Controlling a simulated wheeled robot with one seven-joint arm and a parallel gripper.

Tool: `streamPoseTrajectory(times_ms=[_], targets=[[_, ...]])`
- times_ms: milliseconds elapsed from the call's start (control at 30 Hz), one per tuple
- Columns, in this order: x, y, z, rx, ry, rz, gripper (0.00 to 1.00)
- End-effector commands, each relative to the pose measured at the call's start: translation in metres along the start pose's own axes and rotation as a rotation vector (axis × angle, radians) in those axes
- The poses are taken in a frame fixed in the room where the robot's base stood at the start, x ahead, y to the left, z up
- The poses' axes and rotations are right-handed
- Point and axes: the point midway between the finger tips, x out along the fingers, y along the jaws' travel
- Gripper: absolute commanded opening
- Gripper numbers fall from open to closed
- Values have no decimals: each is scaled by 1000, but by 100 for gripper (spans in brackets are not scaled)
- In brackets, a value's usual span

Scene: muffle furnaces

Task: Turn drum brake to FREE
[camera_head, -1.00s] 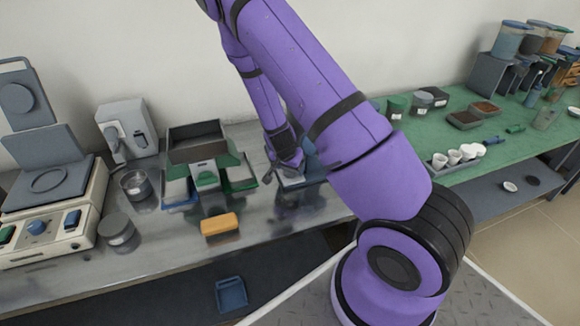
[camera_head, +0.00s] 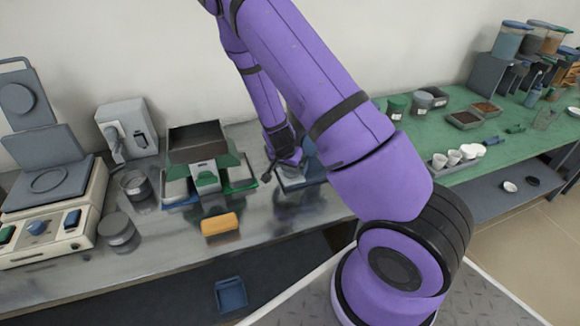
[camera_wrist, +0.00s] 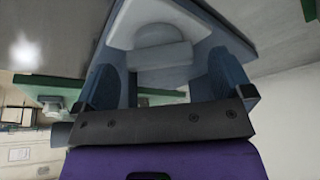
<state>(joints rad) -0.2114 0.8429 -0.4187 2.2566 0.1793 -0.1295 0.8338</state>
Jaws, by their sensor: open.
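My gripper (camera_head: 278,176) is low over the metal bench, in front of a blue-grey device (camera_head: 311,172) that my arm partly hides. In the wrist view my gripper (camera_wrist: 163,68) is open, with a blue-grey finger on each side. A pale grey rounded part (camera_wrist: 162,57) with a flat bar-like face shows between the fingers. I cannot tell whether the fingers touch it. I cannot make out a FREE mark or confirm that this part is the drum brake.
A green-and-grey machine (camera_head: 204,160) with a yellow block (camera_head: 219,224) stands left of my gripper. Metal cans (camera_head: 118,230) and a cream hotplate-like unit (camera_head: 60,238) are farther left. A green mat (camera_head: 500,155) with cups and trays lies right.

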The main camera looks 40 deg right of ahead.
Motion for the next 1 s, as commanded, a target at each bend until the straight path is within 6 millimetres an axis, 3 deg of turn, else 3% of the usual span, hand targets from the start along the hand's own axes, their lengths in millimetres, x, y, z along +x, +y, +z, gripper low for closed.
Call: streamPoseTrajectory(times_ms=[300,500,700,1000], targets=[[-57,-1,0,-1,1,-4,98],[-83,-1,0,0,2,-3,98],[-94,0,0,0,0,-1,98],[-95,0,0,0,0,-1,98]])
